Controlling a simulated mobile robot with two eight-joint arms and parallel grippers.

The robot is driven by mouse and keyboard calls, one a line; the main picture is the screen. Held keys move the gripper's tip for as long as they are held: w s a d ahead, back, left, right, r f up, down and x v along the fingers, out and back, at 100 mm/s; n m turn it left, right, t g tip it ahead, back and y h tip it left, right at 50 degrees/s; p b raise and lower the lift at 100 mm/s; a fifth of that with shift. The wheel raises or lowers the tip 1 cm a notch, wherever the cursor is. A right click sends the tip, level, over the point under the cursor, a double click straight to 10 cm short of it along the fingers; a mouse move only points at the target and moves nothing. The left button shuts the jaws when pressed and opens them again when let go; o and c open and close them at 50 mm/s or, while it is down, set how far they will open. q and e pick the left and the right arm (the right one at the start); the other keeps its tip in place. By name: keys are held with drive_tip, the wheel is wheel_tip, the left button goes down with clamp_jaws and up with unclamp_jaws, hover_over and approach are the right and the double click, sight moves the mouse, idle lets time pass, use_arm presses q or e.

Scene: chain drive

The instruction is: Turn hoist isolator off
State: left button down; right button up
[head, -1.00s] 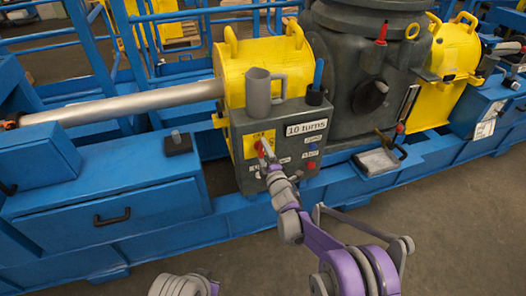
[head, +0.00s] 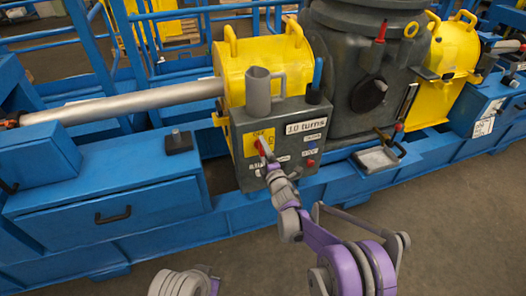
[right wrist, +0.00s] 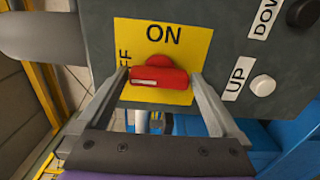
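The hoist isolator is a red handle (right wrist: 158,76) on a yellow plate (right wrist: 200,48) on the dark grey control box (head: 236,172). In the right wrist view its bar lies sideways, with ON printed above it and a partly hidden OFF at its left. My right gripper (right wrist: 160,80) is open, with one finger at each end of the bar. Whether the fingers touch it is not clear. In the head view the right gripper (head: 266,155) reaches the plate and partly hides the handle (head: 259,147). My left gripper is out of view.
Blue machine frame lies left and right; the floor in front is open.

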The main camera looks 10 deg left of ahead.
drive_tip(key=v, duration=1.1)
idle(0.3)
